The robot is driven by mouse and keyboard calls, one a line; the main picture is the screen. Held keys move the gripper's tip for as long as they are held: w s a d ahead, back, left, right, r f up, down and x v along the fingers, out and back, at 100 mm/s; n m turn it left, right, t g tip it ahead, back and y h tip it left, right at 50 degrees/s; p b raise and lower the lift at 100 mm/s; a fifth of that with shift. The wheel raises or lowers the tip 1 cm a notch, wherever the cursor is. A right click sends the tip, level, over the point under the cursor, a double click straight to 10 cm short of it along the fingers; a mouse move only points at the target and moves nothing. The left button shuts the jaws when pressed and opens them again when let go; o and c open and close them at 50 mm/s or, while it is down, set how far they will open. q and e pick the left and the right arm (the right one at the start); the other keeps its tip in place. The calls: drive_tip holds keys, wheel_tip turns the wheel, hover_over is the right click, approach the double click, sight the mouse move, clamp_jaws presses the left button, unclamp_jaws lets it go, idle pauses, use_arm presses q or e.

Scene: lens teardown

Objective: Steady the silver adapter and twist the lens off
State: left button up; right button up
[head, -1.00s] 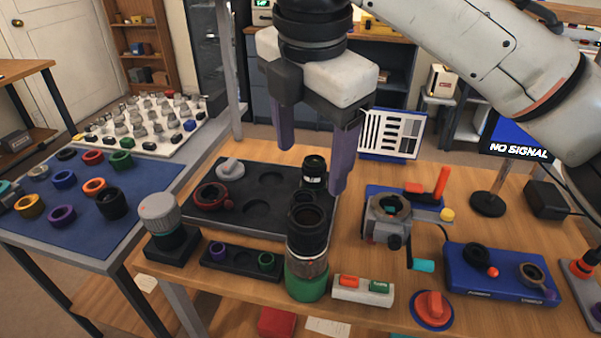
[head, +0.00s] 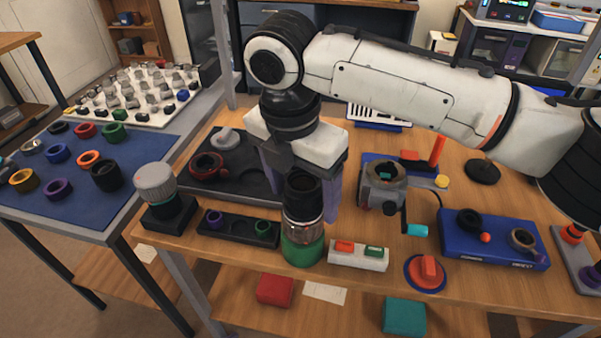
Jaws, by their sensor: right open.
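A black lens barrel (head: 302,200) stands upright near the table's front edge. A silver adapter band (head: 303,234) shows at its lower part, above a green round base (head: 302,251). My right gripper (head: 304,203) points down with its purple fingers apart, one showing on each side of the lens. The lens covers part of the gripper, so I cannot tell whether the fingers are around it or just behind it, or whether they touch. My left gripper is not in view.
A black tray (head: 240,178) lies behind left. A grey-topped knob on a black block (head: 168,215) and a small black holder (head: 238,230) stand left. A white box with orange and green buttons (head: 358,256) is close on the right. A grey clamp (head: 383,187) stands further right.

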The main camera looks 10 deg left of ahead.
drive_tip(key=shift+f, duration=0.4)
drive_tip(key=shift+c, duration=0.5)
drive_tip(key=c, duration=1.1)
drive_tip(key=o, duration=1.2)
drive_tip(key=shift+r, duration=0.15)
drive_tip(key=r, duration=0.3)
drive_tip(key=s+r, duration=0.1)
drive_tip(key=r, duration=0.6)
drive_tip(key=shift+s+a+p, duration=0.15)
drive_tip(key=shift+a+p, duration=0.15)
drive_tip(key=shift+s, duration=0.1)
